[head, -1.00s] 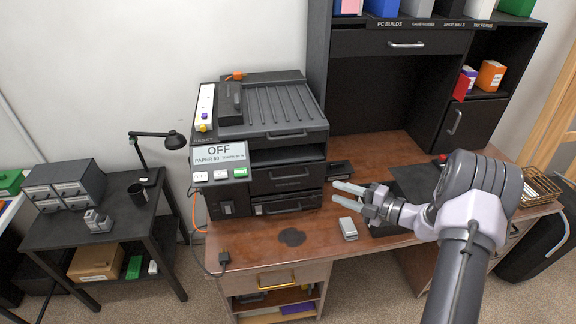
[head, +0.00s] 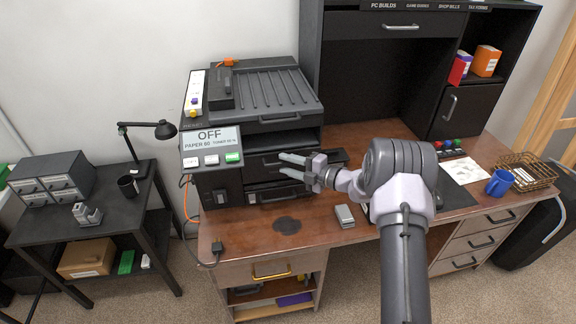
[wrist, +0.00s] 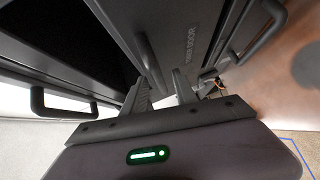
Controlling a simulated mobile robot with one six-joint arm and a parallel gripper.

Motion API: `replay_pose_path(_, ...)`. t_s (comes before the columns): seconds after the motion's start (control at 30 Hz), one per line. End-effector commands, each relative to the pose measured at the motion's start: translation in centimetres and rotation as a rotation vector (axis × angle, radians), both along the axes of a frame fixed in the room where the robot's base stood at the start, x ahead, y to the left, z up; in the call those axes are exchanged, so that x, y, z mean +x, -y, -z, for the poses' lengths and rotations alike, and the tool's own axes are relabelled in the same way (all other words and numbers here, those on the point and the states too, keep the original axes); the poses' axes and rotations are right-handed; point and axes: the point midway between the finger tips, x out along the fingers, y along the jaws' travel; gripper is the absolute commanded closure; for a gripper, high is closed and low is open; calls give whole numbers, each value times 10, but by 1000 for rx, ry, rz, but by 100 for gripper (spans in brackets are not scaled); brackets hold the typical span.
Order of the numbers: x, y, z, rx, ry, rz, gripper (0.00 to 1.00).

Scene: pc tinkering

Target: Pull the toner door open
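The black printer (head: 215,180) stands on the left of the wooden desk. Its toner door (head: 256,163) is the middle front panel and looks shut. In the wrist view the toner door (wrist: 178,30) carries its printed label, with a dark bar handle (wrist: 152,65) just ahead of my fingers. My gripper (head: 281,164) is in front of this door, with its fingers apart and pointing at it. In the wrist view the gripper (wrist: 160,90) is open, and no grip on the handle shows. My fingers partly hide the door in the head view.
The printer's lower tray (head: 262,194) and its handle (wrist: 262,32) are close beside my fingers. A small grey box (head: 344,215) lies on the desk below my gripper. A blue mug (head: 499,183) and wire basket (head: 527,172) are at the right. The front-left desktop is mostly clear.

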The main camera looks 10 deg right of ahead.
Motion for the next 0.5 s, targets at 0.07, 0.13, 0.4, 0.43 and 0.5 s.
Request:
replay_pose_path(0.07, 0, 0, 0, 0, 0, 0, 72)
replay_pose_path(0.13, 0, 0, 0, 0, 0, 0, 85)
replay_pose_path(0.4, 0, 0, 0, 0, 0, 0, 100)
replay_pose_path(0.43, 0, 0, 0, 0, 0, 0, 100)
replay_pose_path(0.5, 0, 0, 0, 0, 0, 0, 100)
